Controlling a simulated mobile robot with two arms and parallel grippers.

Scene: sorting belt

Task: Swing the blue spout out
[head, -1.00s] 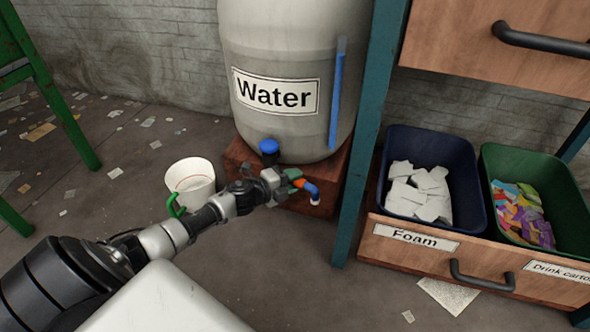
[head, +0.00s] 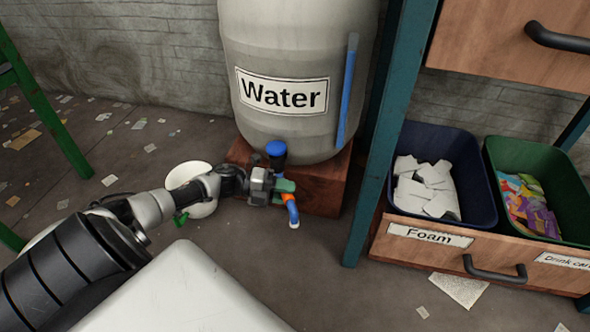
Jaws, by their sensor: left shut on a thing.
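The blue spout (head: 293,213) is low at the front of the water barrel, its pale-tipped end pointing down and toward me. An orange section (head: 287,197) and a green piece (head: 285,186) sit just behind it. My left gripper (head: 277,191) reaches in from the left and is shut on the spout near its orange section. Its fingers partly hide the spout's root. A blue knob (head: 276,149) on a dark tap body stands just above the gripper. My right gripper is not in view.
The barrel (head: 290,45), labelled Water, stands on a reddish-brown block (head: 325,190). A white bucket (head: 203,207) with a green handle is partly behind my arm. A teal post (head: 385,140) and bins of foam (head: 395,207) and cartons (head: 499,220) are to the right.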

